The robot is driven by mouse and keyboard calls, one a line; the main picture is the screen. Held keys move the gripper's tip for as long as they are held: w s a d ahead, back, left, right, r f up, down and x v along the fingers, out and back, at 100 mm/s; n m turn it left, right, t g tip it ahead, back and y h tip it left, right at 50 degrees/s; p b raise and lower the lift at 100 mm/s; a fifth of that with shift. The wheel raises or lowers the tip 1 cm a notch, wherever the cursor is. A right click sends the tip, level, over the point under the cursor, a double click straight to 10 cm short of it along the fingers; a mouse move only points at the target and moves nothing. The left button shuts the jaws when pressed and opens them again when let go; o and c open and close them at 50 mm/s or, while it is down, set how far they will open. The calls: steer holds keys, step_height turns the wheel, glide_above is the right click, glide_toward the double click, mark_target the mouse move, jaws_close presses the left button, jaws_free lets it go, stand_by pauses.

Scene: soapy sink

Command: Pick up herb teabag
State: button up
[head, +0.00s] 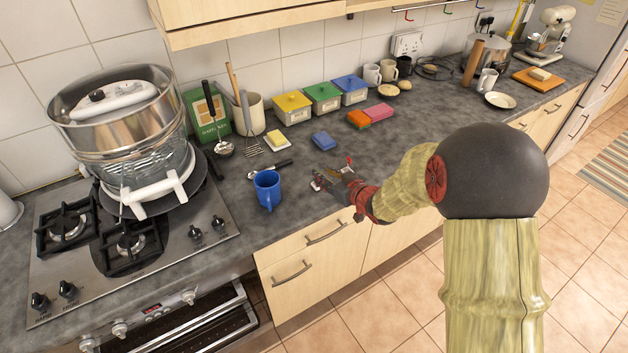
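My gripper (325,178) is low over the grey worktop near its front edge, to the right of the blue mug. It is small and dark in this view, and I cannot make out whether its fingers are apart or closed. A small pale item (317,184) shows at the fingertips, partly hidden by them. It may be the herb teabag, but it is too small to be sure, and I cannot tell whether it is held or lies on the worktop.
The blue mug (267,188) stands close left of my gripper. A blue sponge (322,140) lies behind it. A dark-handled utensil (270,168) lies beyond the mug. Yellow (293,108), green (323,97) and blue (350,89) boxes stand by the wall.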

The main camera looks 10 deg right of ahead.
steer(key=shift+w+a+f, duration=0.2)
steer(key=shift+w+a, duration=0.05)
steer(key=shift+w, duration=0.05)
steer(key=b+x, duration=0.2)
steer(key=x, duration=0.5)
steer(key=shift+a+b, duration=0.2)
steer(key=shift+b, duration=0.1)
steer(key=shift+w, duration=0.2)
steer(key=shift+r, duration=0.1)
steer(key=shift+c, duration=1.3)
steer(key=c, duration=0.4)
jaws_close()
